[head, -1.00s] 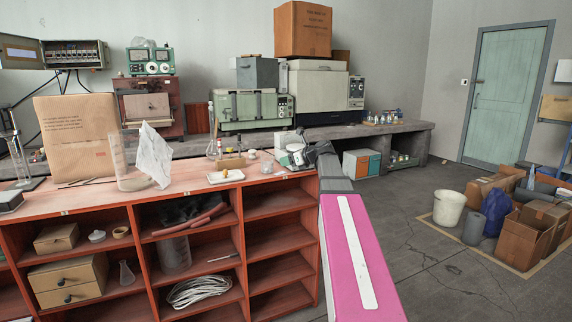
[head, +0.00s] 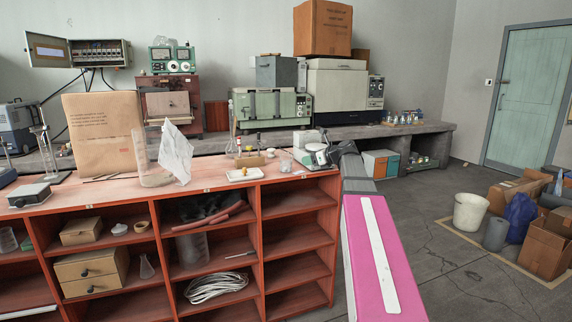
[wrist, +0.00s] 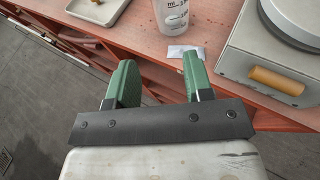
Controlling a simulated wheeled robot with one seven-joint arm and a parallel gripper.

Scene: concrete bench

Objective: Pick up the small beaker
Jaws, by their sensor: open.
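The small beaker is likely the clear vessel with dark volume marks in the wrist view (wrist: 176,16), cut off by the top edge. In the head view a small clear vessel (head: 286,162) stands on the red bench top near its right end. My gripper (wrist: 158,78) is open, its two green fingers apart with nothing between them. The beaker is beyond the fingertips, apart from them. In the head view my gripper (head: 318,156) is at the bench's right end, just right of the beaker, and partly hard to make out.
A grey device with an orange knob (wrist: 252,62) stands close on the right in the wrist view. A shallow tray (wrist: 84,12) lies at upper left. A small white paper (wrist: 186,51) lies before the beaker. Open shelves (head: 290,235) are below the bench top.

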